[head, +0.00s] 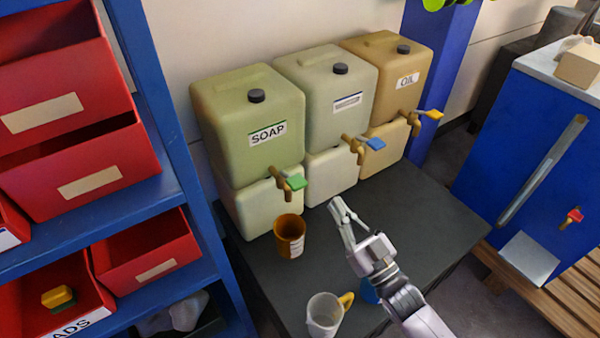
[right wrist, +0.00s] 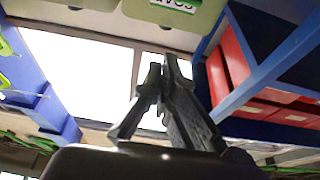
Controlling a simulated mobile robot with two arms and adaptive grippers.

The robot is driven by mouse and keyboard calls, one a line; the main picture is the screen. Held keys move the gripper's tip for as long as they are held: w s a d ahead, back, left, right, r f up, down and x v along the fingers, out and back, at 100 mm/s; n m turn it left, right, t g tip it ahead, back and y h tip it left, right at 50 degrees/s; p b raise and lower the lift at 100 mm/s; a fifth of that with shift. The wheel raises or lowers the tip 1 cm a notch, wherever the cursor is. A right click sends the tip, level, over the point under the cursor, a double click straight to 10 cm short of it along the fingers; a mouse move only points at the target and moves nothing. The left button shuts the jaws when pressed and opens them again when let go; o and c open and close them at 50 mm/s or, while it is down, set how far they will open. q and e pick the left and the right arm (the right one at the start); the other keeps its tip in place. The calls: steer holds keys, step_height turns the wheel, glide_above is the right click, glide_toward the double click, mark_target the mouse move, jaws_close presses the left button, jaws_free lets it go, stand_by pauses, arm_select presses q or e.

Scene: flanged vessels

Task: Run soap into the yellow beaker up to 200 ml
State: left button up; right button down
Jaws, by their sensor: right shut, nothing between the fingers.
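The soap container (head: 247,105), greenish and labelled SOAP, stands at the left of three. Its tap (head: 277,176) has a green lever (head: 294,182). An orange-brown beaker (head: 289,232) with a white label stands upright below and in front of this tap. A clear beaker (head: 323,314) with a yellow handle (head: 346,300) stands at the table's front. No liquid level can be made out in either. My right gripper (head: 347,212) is shut and empty, to the right of the brown beaker and apart from it. Its fingers also show in the right wrist view (right wrist: 163,68). My left gripper is out of view.
A grey container (head: 330,85) with a blue lever and a tan one (head: 392,65) with a yellow lever stand alongside. A blue item (head: 368,291) is partly hidden by my right arm. A blue shelf (head: 160,90) with red bins borders the left. The table's right side (head: 430,215) is clear.

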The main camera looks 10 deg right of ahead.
steer(key=shift+s+r, duration=0.15)
step_height(320, 180, up, 4)
steer(key=f+p, duration=0.1)
steer(key=p, duration=0.2)
glide_above(297, 182)
steer(key=s+d, duration=0.3)
steer(key=d, duration=0.1)
steer(key=shift+s+a+f, duration=0.1)
steer(key=shift+f, duration=0.85)
steer(key=shift+s+a+f, duration=0.1)
steer(key=shift+f, duration=0.85)
